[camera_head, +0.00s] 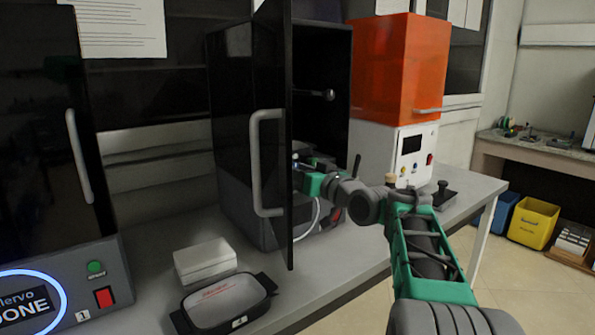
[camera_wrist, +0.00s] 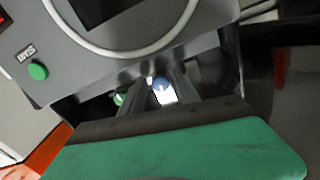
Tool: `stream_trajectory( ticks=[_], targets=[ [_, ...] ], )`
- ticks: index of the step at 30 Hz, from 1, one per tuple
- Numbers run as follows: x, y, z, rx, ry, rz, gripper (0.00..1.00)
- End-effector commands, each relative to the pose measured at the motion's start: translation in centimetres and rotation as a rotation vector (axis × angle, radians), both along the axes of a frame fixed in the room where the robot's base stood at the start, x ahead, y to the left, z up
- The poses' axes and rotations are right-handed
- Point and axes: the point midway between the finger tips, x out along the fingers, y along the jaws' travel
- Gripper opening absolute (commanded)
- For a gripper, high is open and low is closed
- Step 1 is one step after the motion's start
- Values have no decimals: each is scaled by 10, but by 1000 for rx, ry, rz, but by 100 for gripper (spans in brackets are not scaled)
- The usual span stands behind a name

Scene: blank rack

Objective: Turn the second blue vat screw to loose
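In the wrist view a blue screw head (camera_wrist: 160,84) shows between the two dark fingers of my gripper (camera_wrist: 163,76), with a white patch just below it. The fingers are apart, one on each side of the screw; I cannot tell whether they touch it. I also cannot tell which of the vat screws it is, or whether it is tight or loose. In the head view my green and grey arm reaches into the open black printer (camera_head: 240,140). My gripper (camera_head: 300,165) is partly hidden there, and the vat is not clearly visible.
The printer's open door with a pale handle (camera_head: 266,165) stands left of my arm. An orange-covered machine (camera_head: 398,65) stands to the right. A green start button (camera_wrist: 38,71) shows in the wrist view.

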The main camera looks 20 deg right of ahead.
Motion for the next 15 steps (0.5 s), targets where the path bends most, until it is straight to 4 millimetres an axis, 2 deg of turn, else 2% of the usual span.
stream_trajectory(
  ticks=[10,15],
  targets=[
    [-3,-1,1,-1,-1,-1,44],
    [-30,-9,3,0,-2,-4,44]
  ],
)
